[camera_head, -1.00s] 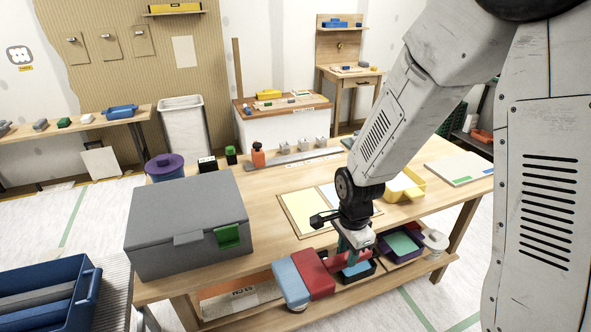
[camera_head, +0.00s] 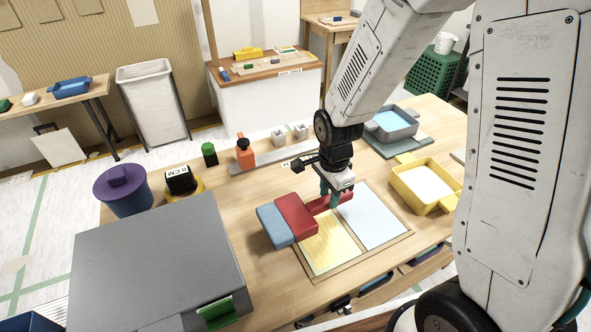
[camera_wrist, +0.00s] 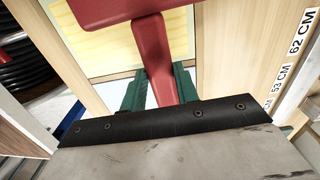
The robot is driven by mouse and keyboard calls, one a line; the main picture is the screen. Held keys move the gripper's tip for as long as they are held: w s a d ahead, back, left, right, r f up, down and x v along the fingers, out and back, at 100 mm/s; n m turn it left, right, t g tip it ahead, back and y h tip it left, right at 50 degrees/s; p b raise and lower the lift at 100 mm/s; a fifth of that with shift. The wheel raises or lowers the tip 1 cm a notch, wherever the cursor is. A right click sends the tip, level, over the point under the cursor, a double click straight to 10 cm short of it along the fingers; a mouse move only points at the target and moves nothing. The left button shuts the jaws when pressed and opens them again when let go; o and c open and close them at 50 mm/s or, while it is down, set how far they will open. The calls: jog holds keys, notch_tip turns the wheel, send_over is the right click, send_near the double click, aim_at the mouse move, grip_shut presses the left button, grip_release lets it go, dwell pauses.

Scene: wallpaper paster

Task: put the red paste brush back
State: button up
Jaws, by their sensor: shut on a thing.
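The red paste brush (camera_head: 296,214) has a wide red head with a light blue edge and a red handle. My gripper (camera_head: 333,199) is shut on its handle, with the head pointing left. The brush appears above the board with a yellow sheet (camera_head: 329,245) and a pale blue sheet (camera_head: 372,218); I cannot tell its exact height. In the wrist view the red handle (camera_wrist: 155,50) lies between my teal fingers, and the head is cut off at the top edge.
A grey box (camera_head: 155,260) stands at the front left, beside a purple-lidded bin (camera_head: 124,192). A metal rail with small white holders (camera_head: 278,137) and an orange bottle (camera_head: 245,153) runs along the back. A yellow tray (camera_head: 425,187) and blue-grey tray (camera_head: 391,123) are at the right.

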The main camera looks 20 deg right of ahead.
send_over(315, 174)
jog(key=s, duration=0.1)
jog(key=shift+f, duration=0.7)
jog(key=shift+w+d, duration=0.1)
jog(key=shift+w, duration=0.5)
jog(key=shift+s+f, duration=0.15)
jog(key=shift+f, duration=1.45)
grip_shut()
jog(key=o, duration=1.1)
grip_release()
